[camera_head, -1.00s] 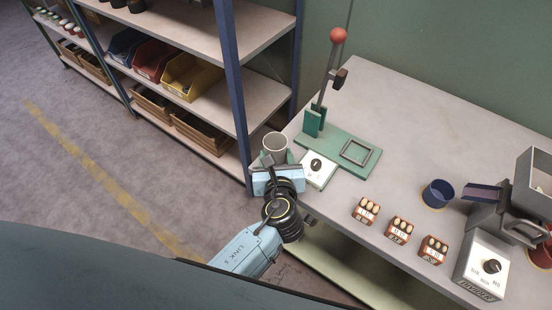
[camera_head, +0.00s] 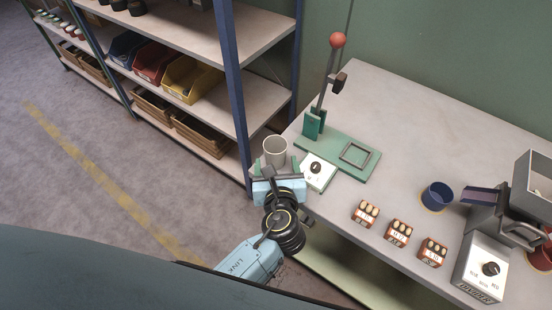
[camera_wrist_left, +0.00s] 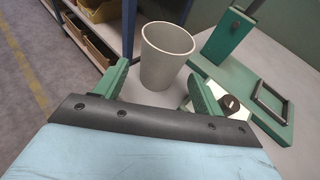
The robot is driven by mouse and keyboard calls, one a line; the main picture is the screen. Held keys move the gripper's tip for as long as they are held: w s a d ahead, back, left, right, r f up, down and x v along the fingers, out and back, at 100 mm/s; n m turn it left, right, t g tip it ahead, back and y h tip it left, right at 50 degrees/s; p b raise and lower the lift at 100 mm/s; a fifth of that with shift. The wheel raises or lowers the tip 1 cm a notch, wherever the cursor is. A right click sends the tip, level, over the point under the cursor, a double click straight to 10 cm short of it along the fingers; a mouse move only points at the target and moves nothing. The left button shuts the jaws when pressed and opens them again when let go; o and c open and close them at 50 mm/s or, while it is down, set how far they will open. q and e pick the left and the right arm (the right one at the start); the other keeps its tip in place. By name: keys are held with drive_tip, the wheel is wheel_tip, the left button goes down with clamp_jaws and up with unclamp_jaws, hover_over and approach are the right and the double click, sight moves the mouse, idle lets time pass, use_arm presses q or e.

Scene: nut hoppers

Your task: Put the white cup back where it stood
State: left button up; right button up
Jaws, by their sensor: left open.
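The white cup (camera_head: 275,150) stands upright and looks empty at the left corner of the workbench, beside the green press base. It also shows in the left wrist view (camera_wrist_left: 166,58). My left gripper (camera_head: 276,168) is open, on the near side of the cup. In the left wrist view its green fingers are spread wide, one on each side of the cup's near part, with gaps visible. The cup's lower part is partly hidden by the gripper in the head view. My right gripper is not in view.
A green lever press (camera_head: 340,151) with a red knob and a white dial box (camera_head: 318,171) stand just right of the cup. Several small nut boxes, a blue cup (camera_head: 437,195) and a grey hopper machine (camera_head: 492,220) are further right. A shelf post (camera_head: 236,95) stands close on the left.

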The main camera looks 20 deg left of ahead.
use_arm(q)
drive_tip(key=p+v, duration=0.1)
drive_tip(key=v, duration=0.8)
drive_tip(key=shift+s+r, duration=0.2)
drive_tip(key=shift+s, duration=0.15)
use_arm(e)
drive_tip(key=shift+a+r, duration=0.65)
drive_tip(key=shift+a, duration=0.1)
use_arm(q)
drive_tip(key=shift+d, duration=0.1)
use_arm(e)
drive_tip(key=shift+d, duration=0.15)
use_arm(q)
drive_tip(key=shift+d, duration=0.1)
